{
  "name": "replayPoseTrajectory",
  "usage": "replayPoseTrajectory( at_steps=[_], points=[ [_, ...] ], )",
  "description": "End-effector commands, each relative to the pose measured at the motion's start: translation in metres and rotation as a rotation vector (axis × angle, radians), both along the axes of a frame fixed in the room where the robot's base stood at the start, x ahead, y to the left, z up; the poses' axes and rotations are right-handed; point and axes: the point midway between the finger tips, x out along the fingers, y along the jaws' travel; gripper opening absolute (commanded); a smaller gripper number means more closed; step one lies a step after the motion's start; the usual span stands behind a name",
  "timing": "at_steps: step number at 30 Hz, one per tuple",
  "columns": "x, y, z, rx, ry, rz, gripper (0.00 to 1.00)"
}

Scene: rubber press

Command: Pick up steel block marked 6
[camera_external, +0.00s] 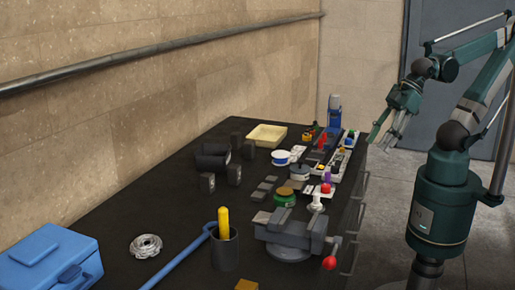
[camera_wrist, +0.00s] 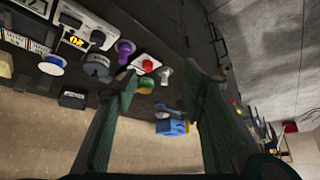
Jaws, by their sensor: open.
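My gripper (camera_external: 380,140) is open and empty. It hangs in the air past the right edge of the dark bench, apart from everything on it. In the wrist view its two green fingers (camera_wrist: 163,75) stand wide apart. Several dark upright blocks stand at the back of the bench around a dark cylinder (camera_external: 212,156): a front one (camera_external: 207,183), a middle one (camera_external: 234,175) and others behind (camera_external: 249,150). Some carry small light marks, too small to read, so I cannot tell which is marked 6. A dark block (camera_wrist: 73,98) also shows at the left in the wrist view.
A cream tray (camera_external: 267,134) lies behind the blocks. A vise (camera_external: 288,236), a cup (camera_external: 225,250) with a yellow-handled tool, a blue toolbox (camera_external: 50,262) and a flange (camera_external: 146,246) stand nearer. Small parts crowd the bench's right side. A wall pipe (camera_external: 150,55) runs above.

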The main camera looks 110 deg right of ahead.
Motion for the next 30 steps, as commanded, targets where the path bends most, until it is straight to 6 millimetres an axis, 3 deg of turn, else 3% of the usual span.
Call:
replayPoseTrajectory(
  at_steps=[14, 20, 30],
  points=[
    [0.006, -0.004, 0.004, 0.001, 0.003, -0.012, 0.41],
    [0.023, -0.016, 0.016, 0.003, 0.012, -0.045, 0.41],
    [0.07, -0.054, 0.039, 0.009, 0.037, -0.134, 0.41]
  ],
)
